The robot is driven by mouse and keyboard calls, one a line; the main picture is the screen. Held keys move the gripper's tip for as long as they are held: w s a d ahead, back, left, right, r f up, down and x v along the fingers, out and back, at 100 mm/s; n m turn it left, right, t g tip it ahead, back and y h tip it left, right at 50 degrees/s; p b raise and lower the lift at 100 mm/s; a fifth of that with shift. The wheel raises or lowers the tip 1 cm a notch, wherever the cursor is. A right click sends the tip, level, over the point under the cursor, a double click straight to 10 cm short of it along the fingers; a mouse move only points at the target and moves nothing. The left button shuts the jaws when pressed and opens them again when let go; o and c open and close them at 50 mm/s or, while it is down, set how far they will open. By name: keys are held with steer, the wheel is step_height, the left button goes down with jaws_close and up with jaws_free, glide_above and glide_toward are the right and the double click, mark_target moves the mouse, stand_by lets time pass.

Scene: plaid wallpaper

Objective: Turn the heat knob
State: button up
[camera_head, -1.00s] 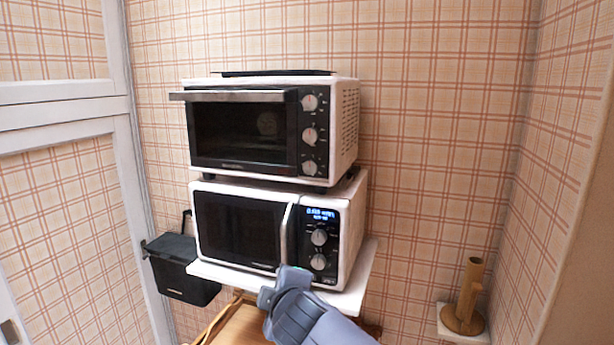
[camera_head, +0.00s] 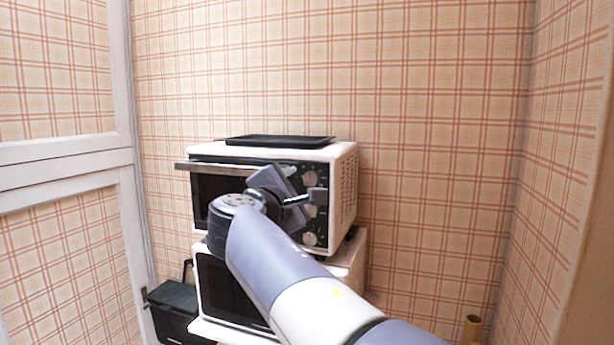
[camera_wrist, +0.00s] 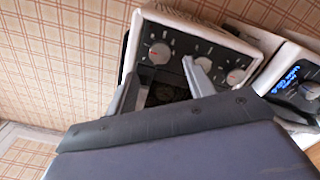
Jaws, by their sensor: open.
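A white toaster oven (camera_head: 345,190) with a black front has a column of three silver knobs on its right side. The top knob (camera_head: 311,178) and bottom knob (camera_head: 309,239) show beside my arm; the middle one is partly hidden. I cannot read which one is marked for heat. My gripper (camera_head: 306,197) is in front of the knob panel, near the top and middle knobs. In the wrist view, my gripper (camera_wrist: 163,78) has its fingers apart, with one over the middle of the panel. An end knob (camera_wrist: 160,53) and the other end knob (camera_wrist: 237,77) are visible there. Contact is unclear.
A white microwave (camera_head: 347,265) stands under the oven, with its lit display (camera_wrist: 285,80) in the wrist view. A black tray (camera_head: 280,141) lies on the oven. A black bin (camera_head: 172,305) is at left. Wall space to the right is clear.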

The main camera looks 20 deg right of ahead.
mark_target(309, 180)
steer(key=p+x, duration=0.1)
steer(key=x, duration=0.5)
steer(key=shift+c, duration=0.2)
steer(key=c, duration=0.9)
